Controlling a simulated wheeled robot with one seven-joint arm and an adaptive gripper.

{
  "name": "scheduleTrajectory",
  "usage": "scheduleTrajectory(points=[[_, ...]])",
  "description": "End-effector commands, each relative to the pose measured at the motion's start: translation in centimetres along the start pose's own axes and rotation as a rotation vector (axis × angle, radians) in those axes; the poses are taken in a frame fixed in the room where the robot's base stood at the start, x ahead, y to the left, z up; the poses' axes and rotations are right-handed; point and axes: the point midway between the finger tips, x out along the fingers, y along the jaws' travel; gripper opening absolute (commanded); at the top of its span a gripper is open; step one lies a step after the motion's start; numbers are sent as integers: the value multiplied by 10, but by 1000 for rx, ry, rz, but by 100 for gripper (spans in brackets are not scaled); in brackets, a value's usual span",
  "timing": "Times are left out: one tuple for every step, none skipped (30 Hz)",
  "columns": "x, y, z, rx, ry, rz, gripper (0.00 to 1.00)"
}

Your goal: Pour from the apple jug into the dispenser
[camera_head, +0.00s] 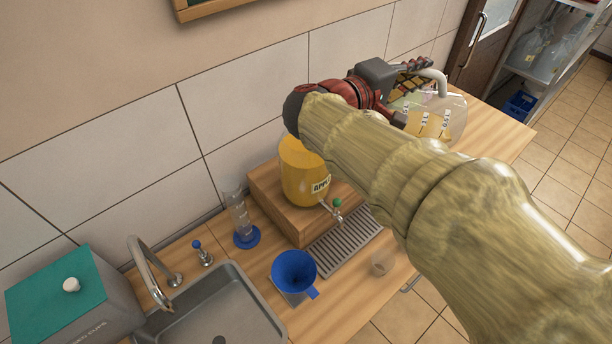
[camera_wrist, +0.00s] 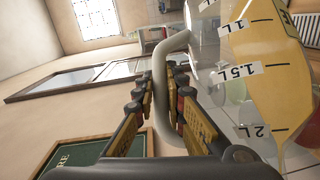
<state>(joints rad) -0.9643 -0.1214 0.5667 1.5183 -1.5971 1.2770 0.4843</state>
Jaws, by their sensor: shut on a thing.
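My gripper (camera_head: 408,72) is shut on the pale handle of a clear jug (camera_head: 450,112), held up at the right of the dispenser in the head view. The jug holds yellow liquid and has litre marks; its exact tilt is hard to tell. In the wrist view the handle passes between the fingers (camera_wrist: 168,95), and the jug (camera_wrist: 255,75) fills the right side. The dispenser (camera_head: 303,175), labelled APPLE, is filled with yellow liquid and stands on a wooden block. It has a tap with a green knob. My arm hides part of the block and counter.
A slotted drip tray (camera_head: 345,240) lies before the block. A small clear cup (camera_head: 382,263) stands beside it. A blue funnel (camera_head: 295,270), a clear cylinder with a blue base (camera_head: 240,220), a sink (camera_head: 215,310) and a teal-topped box (camera_head: 70,290) are to the left. The tiled wall is close behind.

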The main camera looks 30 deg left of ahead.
Motion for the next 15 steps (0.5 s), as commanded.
scheduleTrajectory(points=[[4,-10,5,27,-2,-23,0],[6,-13,6,42,-1,-37,0],[8,-17,9,62,-2,-57,0],[10,-20,11,77,-2,-70,0],[11,-22,12,90,-2,-84,0],[13,-25,14,104,-3,-98,0],[14,-27,15,114,-2,-108,0],[14,-28,15,121,-1,-116,0],[15,-29,16,128,-1,-123,0],[15,-29,16,132,-1,-127,0],[16,-29,16,137,-1,-132,0],[16,-30,17,147,-2,-141,0],[17,-30,18,158,-2,-152,0],[18,-31,19,174,-2,-167,0],[19,-33,20,202,-3,-192,0]])
